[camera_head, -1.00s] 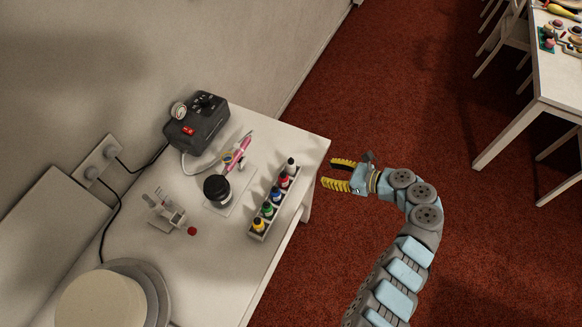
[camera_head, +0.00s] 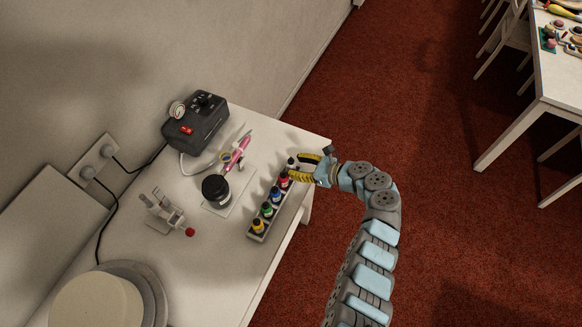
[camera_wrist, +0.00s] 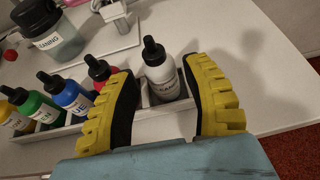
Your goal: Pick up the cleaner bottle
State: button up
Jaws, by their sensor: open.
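The cleaner bottle (camera_wrist: 161,75) is white with a black cap and stands upright at the end of a white rack. In the head view its dark cap (camera_head: 291,161) shows just beyond my gripper's fingertips. My gripper (camera_head: 295,166) has yellow ribbed fingers. In the wrist view the open fingers (camera_wrist: 165,85) lie to either side of the bottle, with space on its right. The left finger is close to the bottle and to the red bottle beside it; I cannot tell whether it touches. The lower part of the bottle is hidden by the rack.
The white rack (camera_head: 258,238) also holds red, blue, green and yellow bottles in a row. A dark jar (camera_head: 215,188) labelled as cleaning, an airbrush (camera_head: 237,155) and a black compressor (camera_head: 196,124) stand behind. A cake turntable (camera_head: 151,290) is at the lower left.

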aim_at(291, 159)
jog(key=x, duration=0.3)
jog(key=shift+s+f, duration=0.1)
jog(key=shift+f, duration=0.05)
jog(key=shift+d, duration=0.1)
jog(key=c, duration=0.6)
notch_tip(291, 159, up, 4)
jog(key=shift+f+p, duration=0.1)
jog(key=shift+p, duration=0.5)
jog(key=shift+s+r, duration=0.2)
jog(key=shift+r, duration=0.05)
jog(key=shift+s+d+r+p, duration=0.1)
jog(key=shift+s+r+p, duration=0.4)
jog(key=shift+s+r, duration=1.4)
jog(key=shift+s+r+p, duration=0.5)
jog(key=shift+s+r, duration=0.55)
jog(key=shift+s, duration=1.6)
jog(key=shift+s+d+r+p, duration=0.1)
jog(key=shift+s+r+p, duration=0.4)
jog(key=shift+s+r, duration=1.4)
